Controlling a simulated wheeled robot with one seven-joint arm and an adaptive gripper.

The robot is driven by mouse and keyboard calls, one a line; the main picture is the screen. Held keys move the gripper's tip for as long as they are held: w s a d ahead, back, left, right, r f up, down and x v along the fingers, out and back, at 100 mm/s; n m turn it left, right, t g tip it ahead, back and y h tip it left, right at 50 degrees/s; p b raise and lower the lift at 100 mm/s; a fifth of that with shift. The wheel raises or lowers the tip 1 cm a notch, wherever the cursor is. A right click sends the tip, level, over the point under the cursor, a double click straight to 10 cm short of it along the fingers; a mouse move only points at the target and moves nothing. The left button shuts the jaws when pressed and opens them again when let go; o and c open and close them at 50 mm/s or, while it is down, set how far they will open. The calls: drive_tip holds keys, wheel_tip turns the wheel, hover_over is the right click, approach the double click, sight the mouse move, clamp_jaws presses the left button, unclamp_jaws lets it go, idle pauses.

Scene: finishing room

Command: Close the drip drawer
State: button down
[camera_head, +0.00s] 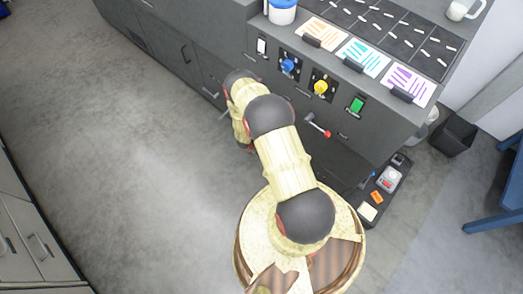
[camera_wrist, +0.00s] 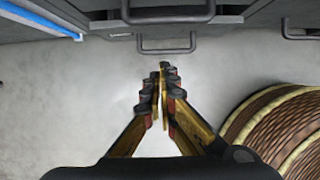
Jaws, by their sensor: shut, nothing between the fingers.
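My gripper (camera_wrist: 164,72) is shut and empty in the wrist view, over pale grey floor. Its fingertips point toward a dark drawer front with a bar handle (camera_wrist: 167,46) and stay a little short of it. Another handle (camera_wrist: 168,14) sits just above it. I cannot tell from the frames which front is the drip drawer or how far it stands out. In the head view my arm hides the gripper and part of the dark grey cabinet (camera_head: 205,45) front.
A dark tray or open drawer (camera_head: 373,211) with small items sits low at the cabinet's right. A red-tipped lever (camera_head: 318,126) and blue (camera_head: 288,66) and yellow (camera_head: 321,87) knobs stick out of the front. A blue bar (camera_wrist: 45,20) is at upper left in the wrist view. Left floor is clear.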

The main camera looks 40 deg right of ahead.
drive_tip(key=a+f+n+h, duration=0.1)
drive_tip(key=a+f+n, duration=0.1)
drive_tip(key=a+f, duration=0.5)
drive_tip(key=shift+w+d+f+m+h+b, duration=0.5)
drive_tip(key=shift+d+b, duration=0.5)
drive_tip(key=shift+d, duration=1.25)
drive_tip(key=shift+w+d+f+m+h+b, duration=0.25)
drive_tip(key=shift+d+h+b, duration=0.6)
drive_tip(key=shift+d, duration=1.4)
drive_tip(key=shift+w+d+f+m+h+b, duration=0.35)
drive_tip(key=shift+d+b, duration=0.75)
drive_tip(key=shift+d, duration=1.15)
drive_tip(key=shift+f, duration=0.1)
